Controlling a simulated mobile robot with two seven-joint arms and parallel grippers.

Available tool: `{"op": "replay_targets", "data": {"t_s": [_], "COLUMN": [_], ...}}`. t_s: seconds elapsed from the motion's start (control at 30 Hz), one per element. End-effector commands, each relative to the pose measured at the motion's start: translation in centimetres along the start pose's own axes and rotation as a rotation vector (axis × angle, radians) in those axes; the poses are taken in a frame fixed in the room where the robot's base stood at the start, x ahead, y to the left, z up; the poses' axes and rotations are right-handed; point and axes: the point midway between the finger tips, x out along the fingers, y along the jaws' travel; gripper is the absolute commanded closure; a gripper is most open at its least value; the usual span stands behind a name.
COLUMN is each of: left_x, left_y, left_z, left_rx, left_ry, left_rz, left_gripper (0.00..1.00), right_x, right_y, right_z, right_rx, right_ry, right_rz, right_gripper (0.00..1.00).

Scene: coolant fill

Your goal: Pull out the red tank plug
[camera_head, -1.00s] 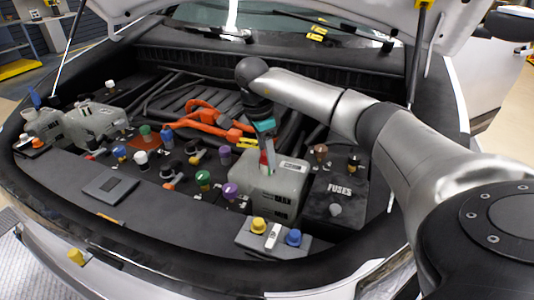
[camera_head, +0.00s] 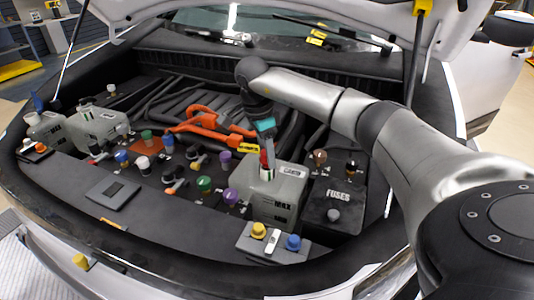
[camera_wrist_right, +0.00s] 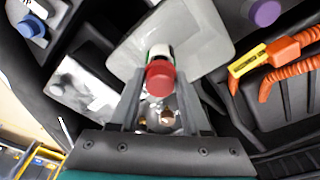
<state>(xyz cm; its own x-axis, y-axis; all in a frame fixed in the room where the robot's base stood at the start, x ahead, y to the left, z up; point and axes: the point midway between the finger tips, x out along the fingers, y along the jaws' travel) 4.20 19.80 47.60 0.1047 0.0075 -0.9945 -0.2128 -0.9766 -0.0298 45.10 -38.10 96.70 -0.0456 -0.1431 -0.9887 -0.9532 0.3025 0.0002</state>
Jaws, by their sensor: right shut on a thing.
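The red tank plug (camera_wrist_right: 160,78) is a round red cap with a white and green part beyond it. My right gripper (camera_wrist_right: 160,88) is shut on it, with one finger on each side. In the head view the plug (camera_head: 264,159) is small and partly hidden by the fingers of the right gripper (camera_head: 267,157). It is upright over the top of the grey coolant tank (camera_head: 285,188) marked MAX, which also fills the upper middle of the wrist view (camera_wrist_right: 195,30). I cannot tell whether the plug's lower end is still inside the tank. My left gripper is not in view.
A black fuse box (camera_head: 340,213) stands right of the tank. A small block with yellow and blue caps (camera_head: 264,246) is in front. A purple cap (camera_head: 230,195) and a green cap (camera_head: 204,184) stand left. Orange cables (camera_head: 205,125) lie behind.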

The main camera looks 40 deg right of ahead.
Motion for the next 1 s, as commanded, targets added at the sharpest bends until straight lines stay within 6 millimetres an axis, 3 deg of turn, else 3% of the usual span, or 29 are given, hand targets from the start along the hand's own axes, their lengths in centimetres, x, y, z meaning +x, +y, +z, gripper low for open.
{"op": "replay_targets", "data": {"t_s": [0.57, 1.0], "left_x": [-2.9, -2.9], "left_y": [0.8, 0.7], "left_z": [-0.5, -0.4], "left_rx": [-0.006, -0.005], "left_ry": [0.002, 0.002], "left_rz": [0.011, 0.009], "left_gripper": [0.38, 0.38], "right_x": [-3.1, -3.3], "right_y": [0.0, 0.1], "right_z": [-0.5, 0.0], "right_rx": [0.0, -0.031], "right_ry": [-0.001, -0.003], "right_rz": [-0.001, -0.006], "right_gripper": [0.89, 0.89]}}
